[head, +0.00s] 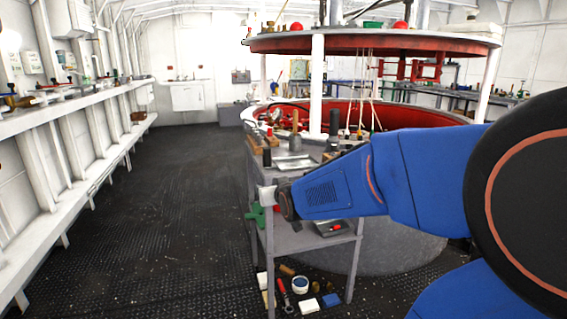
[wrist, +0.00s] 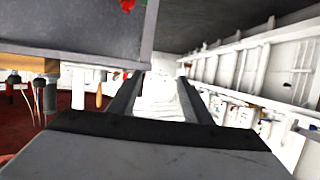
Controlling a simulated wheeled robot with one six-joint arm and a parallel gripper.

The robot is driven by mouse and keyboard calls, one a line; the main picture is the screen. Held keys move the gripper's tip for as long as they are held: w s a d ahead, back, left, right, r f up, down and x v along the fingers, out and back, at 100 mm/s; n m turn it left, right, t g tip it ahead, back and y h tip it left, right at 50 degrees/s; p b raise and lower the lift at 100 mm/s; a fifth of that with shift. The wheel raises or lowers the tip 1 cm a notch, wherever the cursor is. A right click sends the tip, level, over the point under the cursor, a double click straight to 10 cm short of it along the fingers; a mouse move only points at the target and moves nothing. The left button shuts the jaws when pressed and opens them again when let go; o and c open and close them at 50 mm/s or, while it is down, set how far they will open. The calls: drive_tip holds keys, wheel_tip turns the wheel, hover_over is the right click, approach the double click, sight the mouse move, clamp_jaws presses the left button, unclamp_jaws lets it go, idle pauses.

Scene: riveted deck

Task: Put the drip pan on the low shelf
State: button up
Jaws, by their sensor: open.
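A shallow grey metal tray, which looks like the drip pan (head: 295,162), lies on the top of the grey stand, behind my gripper. The stand has a lower shelf (head: 290,240), partly hidden by my arm; a small dark tray with a red item (head: 330,228) sits on it. My gripper (head: 268,196) is in front of the stand's left side, below and left of the pan. In the wrist view its two dark fingers (wrist: 160,95) are apart, with only pale background seen between them. The pan cannot be made out in the wrist view.
A green fitting (head: 255,214) is at the stand's left edge, close to my gripper. Bottles and tools stand on the top around the pan. Several small items, including a blue-and-white tin (head: 300,284), lie low under the stand. The deck at left (head: 170,200) is clear.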

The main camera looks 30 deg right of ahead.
sight(269, 157)
drive_tip(key=w+d+r+t, duration=0.1)
drive_tip(key=w+d, duration=0.2)
drive_tip(key=w, duration=0.3)
drive_tip(key=w+d+r+t+h, duration=0.1)
drive_tip(key=w+d, duration=0.2)
drive_tip(key=w, duration=0.3)
drive_tip(key=w+d+r+t+h, duration=0.1)
drive_tip(key=w+d, duration=0.3)
drive_tip(key=w, duration=0.2)
drive_tip(key=shift+m+t, duration=0.3)
drive_tip(key=shift+m, duration=0.1)
drive_tip(key=shift+a+x, duration=0.15)
drive_tip(key=shift+x, duration=1.2)
drive_tip(key=shift+a+x, duration=0.2)
drive_tip(key=shift+x, duration=1.1)
drive_tip(key=shift+w+r, duration=0.1)
clamp_jaws()
